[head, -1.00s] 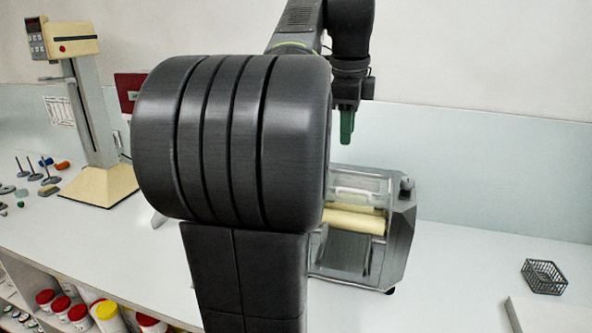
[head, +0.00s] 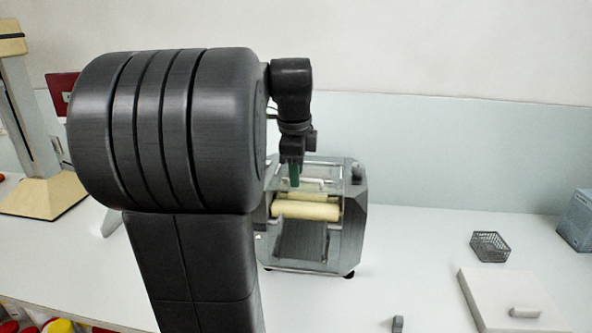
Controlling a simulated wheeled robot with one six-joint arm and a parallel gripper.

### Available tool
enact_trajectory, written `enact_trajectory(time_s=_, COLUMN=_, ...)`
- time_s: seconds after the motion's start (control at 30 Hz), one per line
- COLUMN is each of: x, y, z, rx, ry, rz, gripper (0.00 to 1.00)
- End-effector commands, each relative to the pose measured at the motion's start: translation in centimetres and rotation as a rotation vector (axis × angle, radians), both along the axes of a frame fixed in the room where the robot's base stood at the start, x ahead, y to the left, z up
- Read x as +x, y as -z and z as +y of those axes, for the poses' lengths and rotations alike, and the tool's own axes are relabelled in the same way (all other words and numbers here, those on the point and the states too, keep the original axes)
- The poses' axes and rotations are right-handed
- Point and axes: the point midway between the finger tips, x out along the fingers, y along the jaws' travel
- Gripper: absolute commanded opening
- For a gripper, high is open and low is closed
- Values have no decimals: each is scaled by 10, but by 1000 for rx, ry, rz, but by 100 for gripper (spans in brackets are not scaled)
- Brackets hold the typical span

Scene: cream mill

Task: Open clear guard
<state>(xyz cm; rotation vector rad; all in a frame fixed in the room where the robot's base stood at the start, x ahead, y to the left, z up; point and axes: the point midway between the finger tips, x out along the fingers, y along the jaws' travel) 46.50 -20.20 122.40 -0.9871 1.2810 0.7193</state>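The mill (head: 350,230) is a grey machine with cream rollers (head: 306,209) and a sloping dark tray at its front. It stands on the white bench to the right of my arm. Its clear guard (head: 323,175) is a see-through cover over the top, above the rollers. Its exact edges are hard to make out. My gripper (head: 296,178) points down with green fingers, in front of or over the guard's upper part. I cannot tell whether it touches the guard, or whether the fingers are apart. My arm hides the mill's left side.
A cream-based stand (head: 40,195) is at the left.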

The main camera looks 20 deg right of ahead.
Motion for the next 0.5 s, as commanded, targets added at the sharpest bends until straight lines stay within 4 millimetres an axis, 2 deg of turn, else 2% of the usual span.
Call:
enact_trajectory(time_s=0.23, x=0, y=1, z=0, rx=0, ry=0, rz=0, gripper=31)
enact_trajectory(time_s=0.27, x=0, y=1, z=0, rx=0, ry=0, rz=0, gripper=27)
enact_trajectory(time_s=0.4, x=0, y=1, z=0, rx=0, ry=0, rz=-1, gripper=0)
enact_trajectory(time_s=0.5, x=0, y=1, z=0, rx=0, ry=0, rz=-1, gripper=0)
